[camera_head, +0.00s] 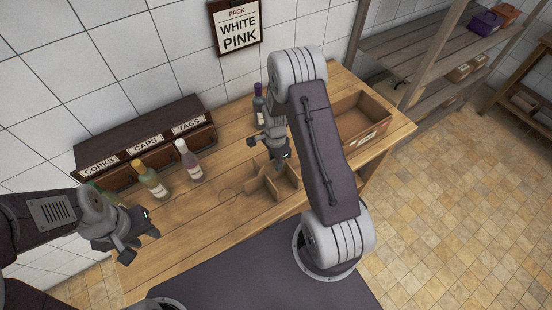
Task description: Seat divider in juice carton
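The brown cardboard divider (268,187), made of crossed panels, stands on the wooden table below my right gripper. An open cardboard carton (376,140) with a small label on its front is at the table's right end, partly hidden by my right arm. My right gripper (268,148) is just above and behind the divider in the picture, with its fingers apart; I see no clear contact. My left gripper (139,243) is open and empty over the table's front left.
Several bottles stand at the left, including a yellow one (151,181) and a pale one (188,161). A dark-capped bottle (259,104) stands behind my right gripper. A wooden bin (146,145) labelled corks, caps, tags lines the wall. A sign (237,27) reads "PACK WHITE PINK".

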